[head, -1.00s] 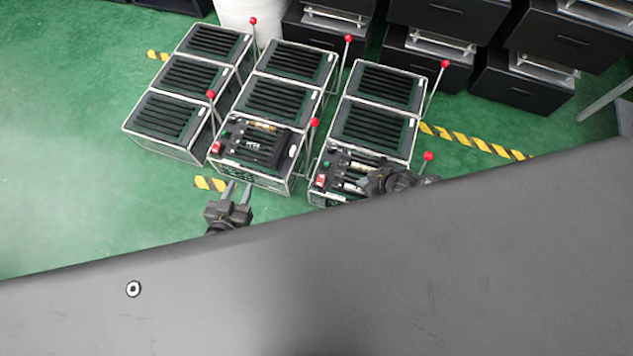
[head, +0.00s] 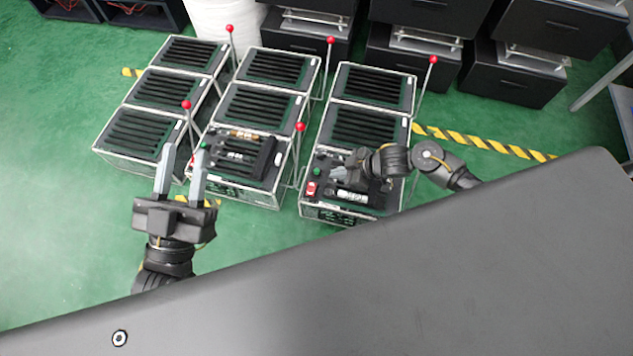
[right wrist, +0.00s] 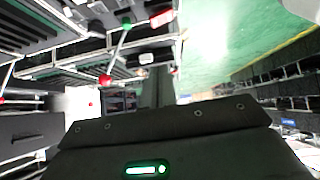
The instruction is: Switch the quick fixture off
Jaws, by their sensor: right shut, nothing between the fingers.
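The right front fixture (head: 340,212) is a clear-framed box with a red switch (head: 311,188), a green button (head: 317,171) and a silver cylinder. My right gripper (head: 336,172) is above its top, shut and empty, pointing left. My right arm hides this fixture's lever in the head view. The middle front fixture (head: 240,188) also has a green button and a red-knobbed lever (head: 299,127), standing up. My left gripper (head: 186,150) is open and empty, left of the middle front fixture. In the right wrist view, the right fingers (right wrist: 158,85) are together, near a red lever knob (right wrist: 105,80).
More fixtures with black slatted tops (head: 270,65) and red-knobbed levers stand behind in three columns. Black boxes (head: 520,75) line the back. A large dark panel (head: 400,270) fills the foreground.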

